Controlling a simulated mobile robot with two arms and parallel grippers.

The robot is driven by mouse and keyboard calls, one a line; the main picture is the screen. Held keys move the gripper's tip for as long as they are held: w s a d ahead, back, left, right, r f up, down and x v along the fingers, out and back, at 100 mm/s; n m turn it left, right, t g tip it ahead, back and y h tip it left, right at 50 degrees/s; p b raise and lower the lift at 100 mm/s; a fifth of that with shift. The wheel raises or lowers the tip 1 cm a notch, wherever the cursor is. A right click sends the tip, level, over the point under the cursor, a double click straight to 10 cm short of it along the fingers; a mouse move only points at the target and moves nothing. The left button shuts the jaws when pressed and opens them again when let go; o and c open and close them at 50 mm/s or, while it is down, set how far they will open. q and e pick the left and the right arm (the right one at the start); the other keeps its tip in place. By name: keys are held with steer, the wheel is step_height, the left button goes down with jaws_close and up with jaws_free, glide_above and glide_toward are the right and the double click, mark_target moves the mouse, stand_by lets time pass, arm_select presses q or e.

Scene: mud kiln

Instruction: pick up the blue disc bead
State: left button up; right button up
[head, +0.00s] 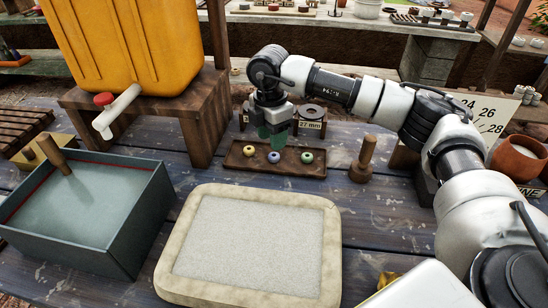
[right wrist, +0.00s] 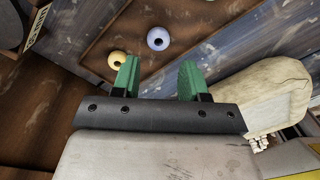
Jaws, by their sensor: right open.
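The blue disc bead (head: 273,157) lies on a shallow brown wooden tray (head: 238,166), between a yellow bead (head: 249,151) on its left and a green bead (head: 307,157) on its right. My right gripper (head: 272,138) has green fingers pointing down, just above and behind the blue bead. In the right wrist view the right gripper (right wrist: 158,72) is open with nothing between its fingers. The blue bead (right wrist: 158,38) shows there beyond the gap between the fingertips, and the yellow bead (right wrist: 117,59) is close to the left finger. My left gripper is not in view.
A wooden peg (head: 362,160) stands right of the tray. A wooden stand (head: 196,118) with a yellow jerrycan (head: 125,45) is at the left. A cream-framed pad (head: 250,240) and a water-filled box (head: 90,205) lie in front.

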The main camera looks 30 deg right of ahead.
mark_target(274, 157)
steer(key=shift+d+f, duration=0.1)
steer(key=shift+f, duration=2.65)
steer(key=c, duration=0.7)
steer(key=shift+o, duration=0.2)
steer(key=shift+r, duration=0.1)
